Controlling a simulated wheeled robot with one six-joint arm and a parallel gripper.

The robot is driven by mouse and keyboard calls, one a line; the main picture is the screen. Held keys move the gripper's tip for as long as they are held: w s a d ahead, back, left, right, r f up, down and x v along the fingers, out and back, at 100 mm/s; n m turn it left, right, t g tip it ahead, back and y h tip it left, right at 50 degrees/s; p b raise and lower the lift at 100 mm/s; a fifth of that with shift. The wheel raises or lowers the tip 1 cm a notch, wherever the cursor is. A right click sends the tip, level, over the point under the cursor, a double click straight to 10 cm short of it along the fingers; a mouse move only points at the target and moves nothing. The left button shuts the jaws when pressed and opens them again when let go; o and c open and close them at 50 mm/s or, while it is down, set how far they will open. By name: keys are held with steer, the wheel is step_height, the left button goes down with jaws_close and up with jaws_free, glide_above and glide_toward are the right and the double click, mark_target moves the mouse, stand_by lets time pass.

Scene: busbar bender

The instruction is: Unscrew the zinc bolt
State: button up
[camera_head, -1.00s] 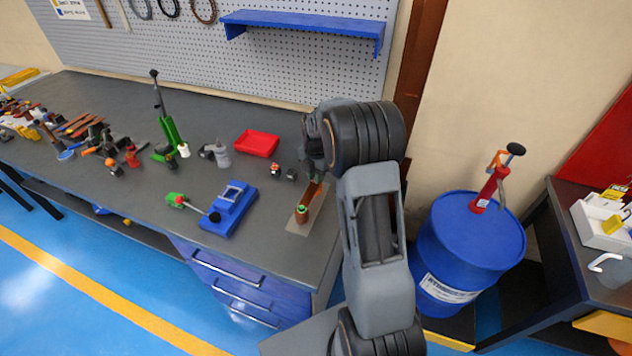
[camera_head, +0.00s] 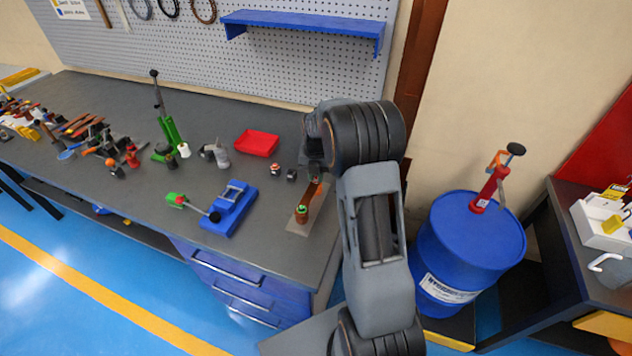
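A copper-coloured bar (camera_head: 312,195) stands on a pale flat plate (camera_head: 318,214) near the right end of the grey workbench. A small fitting with a green top (camera_head: 302,214) sits at its near end. My gripper (camera_head: 315,172) is over the far end of the copper bar, pointing down and partly hidden behind my own arm. I cannot tell whether its fingers are open or shut. The zinc bolt cannot be made out; the far end of the bar is hidden by my gripper and arm.
A blue device (camera_head: 229,208) with a lever lies left of the plate. Two small dark parts (camera_head: 284,172) and a red tray (camera_head: 257,143) sit behind it. A green upright tool (camera_head: 169,131) stands further left. A blue drum (camera_head: 470,240) stands right of the bench.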

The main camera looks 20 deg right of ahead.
steer(key=shift+o, duration=0.7)
steer(key=m, duration=0.5)
steer(key=shift+m, duration=0.4)
steer(key=m, duration=0.5)
steer(key=shift+m, duration=0.4)
steer(key=shift+m, duration=0.8)
steer(key=m, duration=0.4)
